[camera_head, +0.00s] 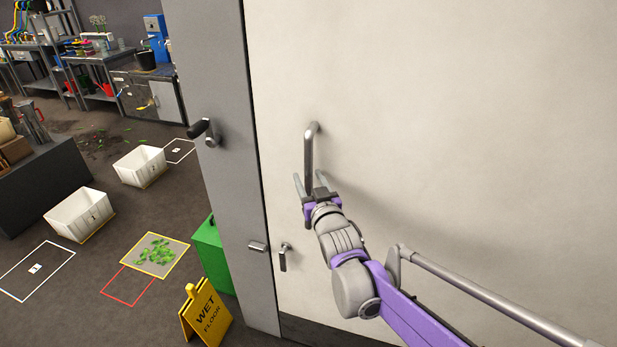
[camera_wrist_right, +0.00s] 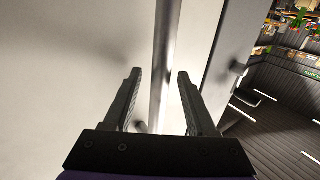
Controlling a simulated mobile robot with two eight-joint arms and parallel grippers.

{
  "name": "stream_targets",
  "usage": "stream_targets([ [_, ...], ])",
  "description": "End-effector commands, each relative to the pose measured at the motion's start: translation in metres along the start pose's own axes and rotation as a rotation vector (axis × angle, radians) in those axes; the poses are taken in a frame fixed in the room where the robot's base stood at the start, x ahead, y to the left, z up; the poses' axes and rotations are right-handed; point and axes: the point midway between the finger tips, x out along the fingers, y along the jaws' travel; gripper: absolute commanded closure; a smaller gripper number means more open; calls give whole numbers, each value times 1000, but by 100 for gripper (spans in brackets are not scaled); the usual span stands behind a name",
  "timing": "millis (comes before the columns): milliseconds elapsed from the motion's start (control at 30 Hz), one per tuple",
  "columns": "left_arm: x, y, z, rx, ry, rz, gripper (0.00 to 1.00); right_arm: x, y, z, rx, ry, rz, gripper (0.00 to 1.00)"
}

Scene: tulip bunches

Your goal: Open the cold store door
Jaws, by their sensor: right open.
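The cold store door (camera_head: 450,120) is a large off-white panel filling the right of the head view, and it looks shut against its grey frame (camera_head: 215,75). A vertical metal bar handle (camera_head: 309,150) stands out from the door near its left edge. My right gripper (camera_head: 310,183) is open at the lower part of the handle. In the right wrist view the handle (camera_wrist_right: 163,60) runs between the two open fingers (camera_wrist_right: 160,95), apart from both as far as I can tell. A small latch (camera_head: 283,258) sits lower on the door. My left gripper is out of view.
A yellow wet floor sign (camera_head: 205,313) and a green box (camera_head: 212,250) stand left of the frame. White crates (camera_head: 80,213) and floor markings lie further left. A long grey rail (camera_head: 480,295) crosses the lower right.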

Motion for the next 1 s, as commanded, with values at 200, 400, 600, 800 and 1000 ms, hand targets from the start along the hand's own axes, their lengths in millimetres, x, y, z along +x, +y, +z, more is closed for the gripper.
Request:
stream_targets([
  [200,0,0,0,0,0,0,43,6,0,0,0,0,0,43],
  [400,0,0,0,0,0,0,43,5,0,0,0,-1,0,52],
  [600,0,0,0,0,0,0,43,5,0,0,0,-1,0,88],
  [800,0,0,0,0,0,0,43,5,0,0,0,-1,0,100],
  [1000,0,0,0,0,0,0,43,5,0,0,0,-1,0,100],
])
